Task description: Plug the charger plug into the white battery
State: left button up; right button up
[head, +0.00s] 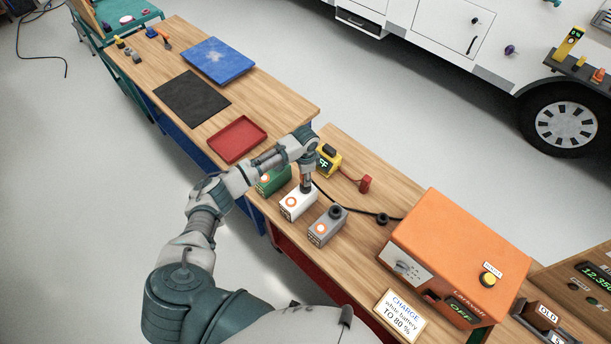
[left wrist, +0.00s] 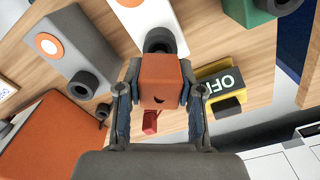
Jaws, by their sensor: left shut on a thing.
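The white battery (head: 298,203) stands on the wooden bench between a green battery (head: 271,181) and a grey battery (head: 326,227). My left gripper (head: 306,186) is at the white battery's far upper end. In the left wrist view my left gripper (left wrist: 158,92) is shut on the orange charger plug (left wrist: 157,80). The plug's far end overlaps the black round socket (left wrist: 160,41) of the white battery (left wrist: 146,20). I cannot tell whether they touch. In the head view the plug is hidden by the gripper. My right gripper is not in view.
The orange charger (head: 460,250) stands to the right, with a sign (head: 401,315) before it. A black cable (head: 350,208) runs across the bench. A yellow meter (head: 329,160) and a red connector (head: 365,184) lie behind the batteries. A red tray (head: 237,139) is on the left bench.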

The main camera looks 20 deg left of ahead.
pick_arm(q)
jog(key=shift+f, duration=0.3)
jog(key=shift+f+b, duration=0.5)
jog(key=shift+f, duration=0.9)
jog(key=o, duration=1.2)
jog(key=shift+o, duration=0.2)
jog(key=shift+r, duration=0.1)
notch_tip(320, 180, up, 12)
jog(key=shift+w+f, duration=0.1)
